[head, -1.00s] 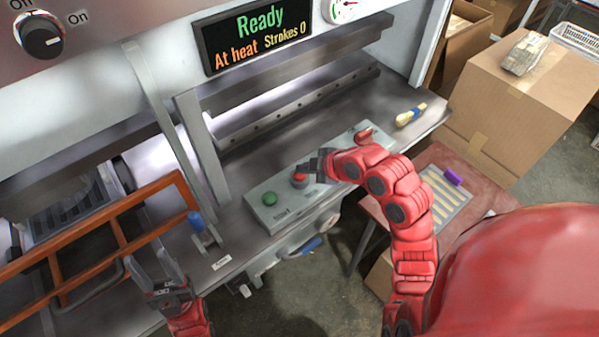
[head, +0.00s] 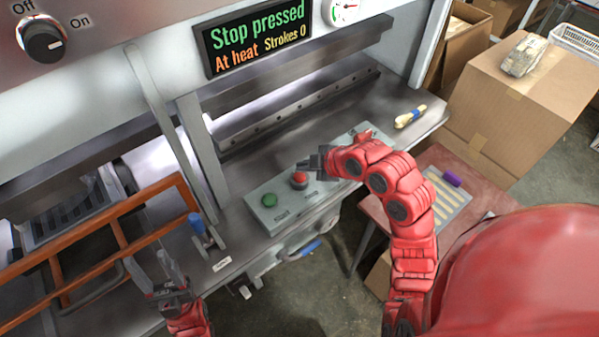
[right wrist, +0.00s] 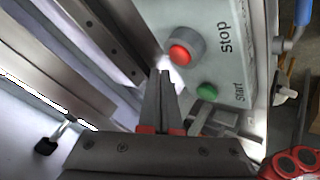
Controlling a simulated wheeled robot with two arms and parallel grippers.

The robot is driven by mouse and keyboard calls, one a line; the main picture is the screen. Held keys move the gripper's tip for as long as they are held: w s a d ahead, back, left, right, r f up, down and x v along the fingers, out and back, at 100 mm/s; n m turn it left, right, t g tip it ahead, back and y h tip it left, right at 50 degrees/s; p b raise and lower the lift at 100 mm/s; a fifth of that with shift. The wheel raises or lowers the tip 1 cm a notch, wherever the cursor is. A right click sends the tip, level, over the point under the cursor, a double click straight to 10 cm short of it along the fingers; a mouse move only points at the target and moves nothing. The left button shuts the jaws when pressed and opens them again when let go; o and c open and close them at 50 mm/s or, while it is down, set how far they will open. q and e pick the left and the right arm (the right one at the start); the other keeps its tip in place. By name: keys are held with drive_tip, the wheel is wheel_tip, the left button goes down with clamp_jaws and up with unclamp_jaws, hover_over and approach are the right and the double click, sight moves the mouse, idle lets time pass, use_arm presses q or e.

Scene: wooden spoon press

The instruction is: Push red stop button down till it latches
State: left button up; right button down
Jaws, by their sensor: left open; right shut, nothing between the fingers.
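The red stop button (head: 298,179) stands on the grey control box (head: 322,190) on the press table. It also shows in the right wrist view (right wrist: 179,54), in a grey collar beside the word "Stop". The green start button (head: 269,200) is to its left. The display (head: 257,36) reads "Stop pressed", "At heat", "Strokes 0". My right gripper (head: 308,163) is shut and empty, just behind and above the red button, apart from it; its closed fingertips (right wrist: 164,74) show close to the collar. My left gripper (head: 166,264) is open and empty over the table's front left.
A brush (head: 410,116) lies on the table's right end. A red side table (head: 477,183) and cardboard boxes (head: 540,100) are at right.

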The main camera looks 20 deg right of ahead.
sight(304, 178)
wheel_tip(304, 178, up, 5)
drive_tip(key=shift+p, duration=1)
idle(0.5)
